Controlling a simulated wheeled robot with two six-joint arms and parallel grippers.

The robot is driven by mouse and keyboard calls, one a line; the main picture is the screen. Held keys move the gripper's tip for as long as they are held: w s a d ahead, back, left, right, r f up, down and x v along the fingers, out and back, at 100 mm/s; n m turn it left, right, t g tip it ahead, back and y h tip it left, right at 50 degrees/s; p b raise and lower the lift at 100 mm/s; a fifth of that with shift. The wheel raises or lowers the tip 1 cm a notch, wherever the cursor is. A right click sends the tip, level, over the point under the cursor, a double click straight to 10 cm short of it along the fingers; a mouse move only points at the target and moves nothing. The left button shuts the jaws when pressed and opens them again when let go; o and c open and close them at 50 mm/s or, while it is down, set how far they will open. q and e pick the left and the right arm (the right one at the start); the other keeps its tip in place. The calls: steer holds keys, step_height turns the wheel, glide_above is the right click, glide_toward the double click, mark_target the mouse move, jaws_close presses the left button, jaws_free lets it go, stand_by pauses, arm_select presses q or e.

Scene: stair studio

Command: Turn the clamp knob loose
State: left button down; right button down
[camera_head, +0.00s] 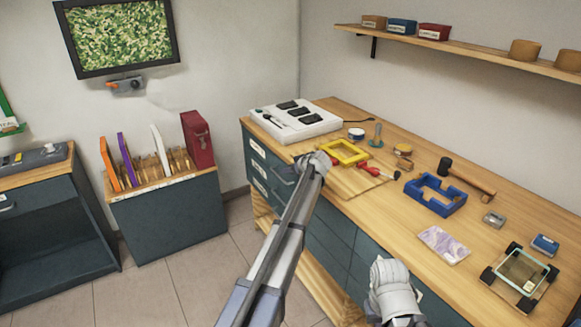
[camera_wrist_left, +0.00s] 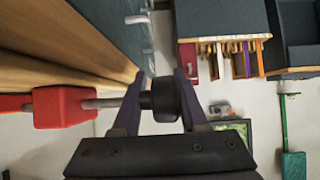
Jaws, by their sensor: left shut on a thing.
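In the left wrist view the clamp shows as a red block (camera_wrist_left: 62,107) on a metal screw (camera_wrist_left: 104,103), which ends in a black knob (camera_wrist_left: 160,100). My left gripper (camera_wrist_left: 158,80) is shut on the knob, with one finger on each side of it. In the head view my left gripper (camera_head: 318,160) is at the bench's left front edge, and it hides the knob there. My right gripper (camera_head: 387,275) is low in front of the bench, apart from everything; its fingers are hard to make out.
A rack with a red binder (camera_head: 198,140) is to the left.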

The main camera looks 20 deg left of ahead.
arm_select(q)
steer(key=shift+s+a, duration=0.35)
steer(key=shift+a, duration=0.1)
steer(key=c, duration=0.9)
jaws_free()
steer(key=shift+o, duration=1.3)
steer(key=shift+a, duration=0.1)
steer(key=shift+w+d+r, duration=0.1)
steer(key=shift+w+d, duration=0.05)
steer(key=shift+d, duration=0.15)
steer(key=p+v, duration=0.4)
steer(key=v, duration=0.3)
steer(key=shift+d+r, duration=0.2)
